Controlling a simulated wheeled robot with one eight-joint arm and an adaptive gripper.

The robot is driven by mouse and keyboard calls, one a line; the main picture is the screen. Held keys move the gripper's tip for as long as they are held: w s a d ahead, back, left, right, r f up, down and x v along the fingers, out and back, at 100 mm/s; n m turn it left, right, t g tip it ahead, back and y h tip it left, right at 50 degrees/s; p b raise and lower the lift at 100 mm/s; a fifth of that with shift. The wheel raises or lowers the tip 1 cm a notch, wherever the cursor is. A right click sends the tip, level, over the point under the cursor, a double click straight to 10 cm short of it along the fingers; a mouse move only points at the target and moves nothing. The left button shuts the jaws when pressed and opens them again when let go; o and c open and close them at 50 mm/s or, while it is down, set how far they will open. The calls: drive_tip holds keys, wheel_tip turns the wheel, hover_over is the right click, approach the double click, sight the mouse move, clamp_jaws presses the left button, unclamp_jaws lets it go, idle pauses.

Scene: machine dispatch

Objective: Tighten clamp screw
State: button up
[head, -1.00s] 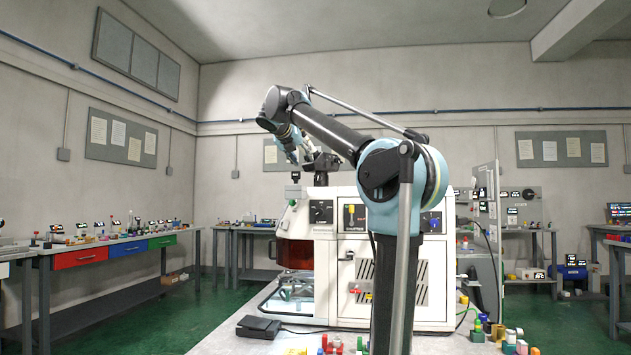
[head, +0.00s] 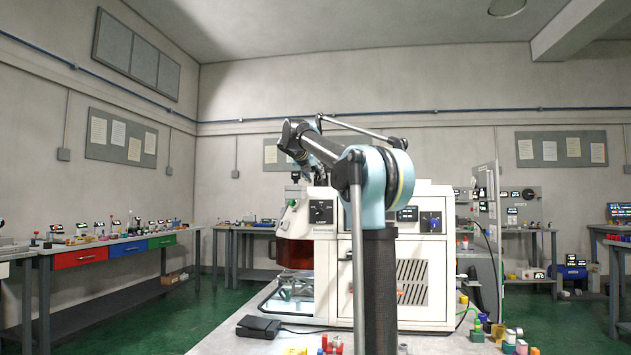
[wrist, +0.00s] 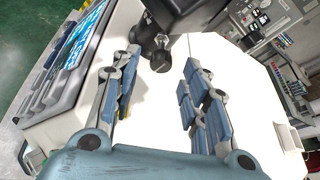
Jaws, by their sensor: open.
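My gripper (wrist: 162,60) is open, with its two blue-padded fingers apart in the wrist view. A black post-like part (wrist: 152,28) with a small shiny round end (wrist: 160,63) shows between and beyond the fingertips, over the white machine top. It may carry the clamp screw, but I cannot make out the screw itself. I see no finger touching the part. In the head view the white machine (head: 432,265) stands on the bench, and the end of my arm is above its top.
A black pedal-like box (head: 258,327) lies on the bench, with several small coloured pieces (head: 330,345) at its front. A screen (wrist: 78,45) sits at the left of the wrist view. Instrument panels (wrist: 262,22) are at upper right. Green floor is clear at left.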

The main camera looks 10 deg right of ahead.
sight(318, 178)
drive_tip(key=shift+x, duration=1.25)
drive_tip(key=shift+c, duration=0.2)
clamp_jaws()
